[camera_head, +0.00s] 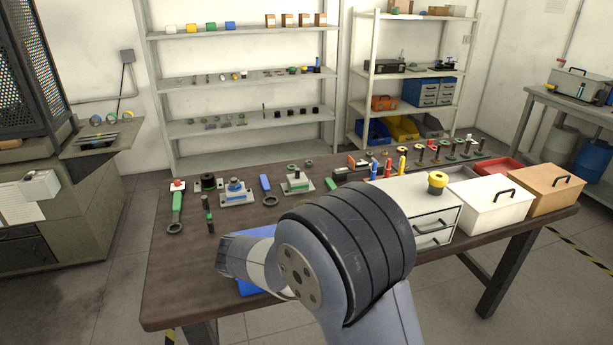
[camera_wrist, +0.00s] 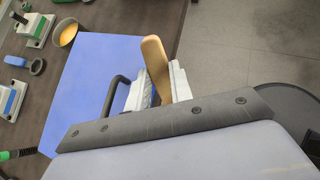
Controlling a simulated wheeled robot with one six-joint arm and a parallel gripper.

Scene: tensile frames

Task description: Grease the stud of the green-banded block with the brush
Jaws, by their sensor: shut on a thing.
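My gripper (camera_wrist: 158,82) is shut on a tan wooden handle (camera_wrist: 153,58), which looks like the brush's. Its bristles do not show. The green-banded block (camera_head: 298,184) stands on the table in the head view, behind my arm. In the wrist view a block with a green band (camera_wrist: 36,30) is at the upper left, apart from my gripper. Beside it is a round bowl with orange content (camera_wrist: 66,34), which may be the grease. In the head view my arm hides my gripper.
A blue flat-topped thing with a black handle (camera_wrist: 85,75) lies below my gripper. A blue-banded block (camera_head: 237,196), a green-handled wrench (camera_head: 177,205) and other tools stand on the wooden table (camera_head: 180,285). A drawer unit (camera_head: 425,205) and lidded boxes (camera_head: 490,208) are at the right.

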